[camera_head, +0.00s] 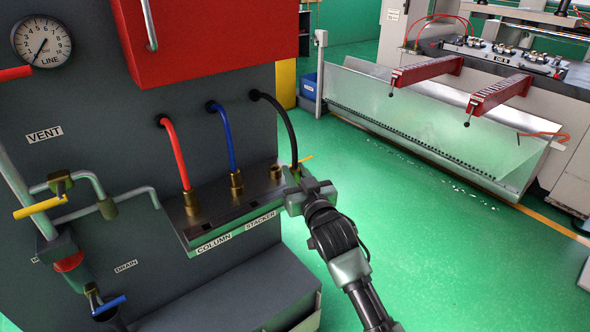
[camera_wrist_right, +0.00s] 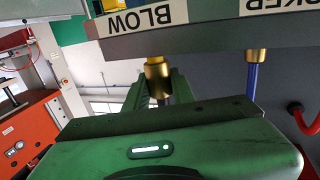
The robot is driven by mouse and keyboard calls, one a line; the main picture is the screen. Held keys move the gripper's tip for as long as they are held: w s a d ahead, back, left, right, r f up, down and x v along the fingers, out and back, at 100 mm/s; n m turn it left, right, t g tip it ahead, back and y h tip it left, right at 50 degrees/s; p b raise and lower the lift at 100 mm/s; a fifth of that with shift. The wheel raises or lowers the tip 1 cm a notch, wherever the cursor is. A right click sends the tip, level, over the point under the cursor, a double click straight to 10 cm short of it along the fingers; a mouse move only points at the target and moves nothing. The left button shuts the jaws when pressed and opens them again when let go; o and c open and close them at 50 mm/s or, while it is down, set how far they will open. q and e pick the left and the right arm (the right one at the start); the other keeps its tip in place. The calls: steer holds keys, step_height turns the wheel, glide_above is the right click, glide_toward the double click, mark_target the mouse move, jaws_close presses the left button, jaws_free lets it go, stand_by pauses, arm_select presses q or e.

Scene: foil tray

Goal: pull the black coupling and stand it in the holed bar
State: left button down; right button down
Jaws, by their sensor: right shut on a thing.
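The black hose (camera_head: 289,128) runs from the dark cabinet down to my right gripper (camera_head: 296,187), which is shut on the black coupling at its end. In the right wrist view the brass of this coupling (camera_wrist_right: 158,75) shows between my green fingers, close under the BLOW label. A brass fitting (camera_head: 275,172) with no hose in it stands on the metal ledge (camera_head: 225,212), just left of the gripper. Whether the coupling touches this fitting is unclear. The gripper hides the ledge's right end. I cannot clearly make out which part is the holed bar. My left gripper is out of view.
A red hose (camera_head: 176,152) and a blue hose (camera_head: 224,136) end in brass couplings on the ledge, left of the gripper. A red box (camera_head: 210,45) juts out above. Pipes with a yellow lever (camera_head: 40,207) stand at the left. The green floor at right is open.

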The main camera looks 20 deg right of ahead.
steer(key=shift+f, duration=0.3)
steer(key=c, duration=1.1)
jaws_free()
